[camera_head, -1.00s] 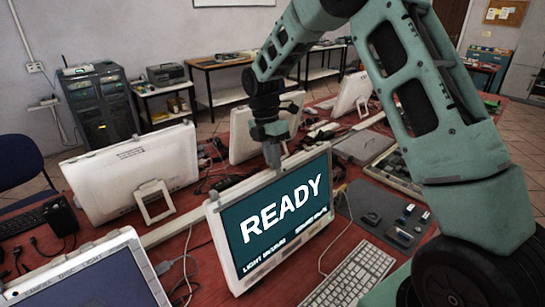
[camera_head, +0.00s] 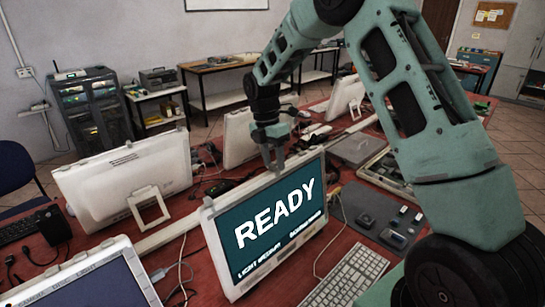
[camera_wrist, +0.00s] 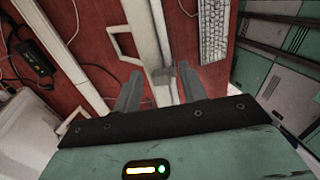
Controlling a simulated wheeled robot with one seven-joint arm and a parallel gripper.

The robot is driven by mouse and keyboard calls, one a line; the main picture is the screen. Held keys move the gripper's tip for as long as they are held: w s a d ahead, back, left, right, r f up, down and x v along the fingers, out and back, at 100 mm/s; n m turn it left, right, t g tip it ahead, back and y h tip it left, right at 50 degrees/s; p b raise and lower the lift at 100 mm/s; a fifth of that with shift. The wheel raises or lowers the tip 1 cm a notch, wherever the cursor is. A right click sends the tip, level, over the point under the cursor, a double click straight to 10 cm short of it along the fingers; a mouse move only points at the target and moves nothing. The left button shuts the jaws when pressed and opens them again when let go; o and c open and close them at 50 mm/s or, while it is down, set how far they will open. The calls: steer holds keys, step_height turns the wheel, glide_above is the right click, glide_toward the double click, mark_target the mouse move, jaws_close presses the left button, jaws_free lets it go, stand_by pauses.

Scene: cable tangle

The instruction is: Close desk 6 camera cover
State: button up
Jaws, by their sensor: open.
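A white monitor with a teal READY screen (camera_head: 272,214) stands on the red desk in the middle of the head view. I cannot read a desk number on it. My gripper (camera_head: 272,164) is open at the monitor's top edge, with the fingers pointing down. In the wrist view my gripper's two fingers (camera_wrist: 160,92) are spread on either side of the white top edge of the monitor (camera_wrist: 145,35). A small grey block (camera_wrist: 164,75), possibly the camera cover, shows between the fingers. I cannot tell whether the fingers touch it or whether it is open.
A keyboard (camera_head: 350,278) lies in front of the monitor to the right. A dark mat (camera_head: 372,208) with small parts is beside it. Another white monitor (camera_head: 124,180) stands at the left, and a lit screen (camera_head: 88,284) is at the lower left. Cables lie across the desk.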

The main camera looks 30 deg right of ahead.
steer(key=shift+r, duration=0.1)
steer(key=b+v, duration=0.2)
steer(key=v, duration=1.5)
steer(key=shift+b, duration=0.3)
steer(key=shift+a+r, duration=0.1)
steer(key=shift+a, duration=0.1)
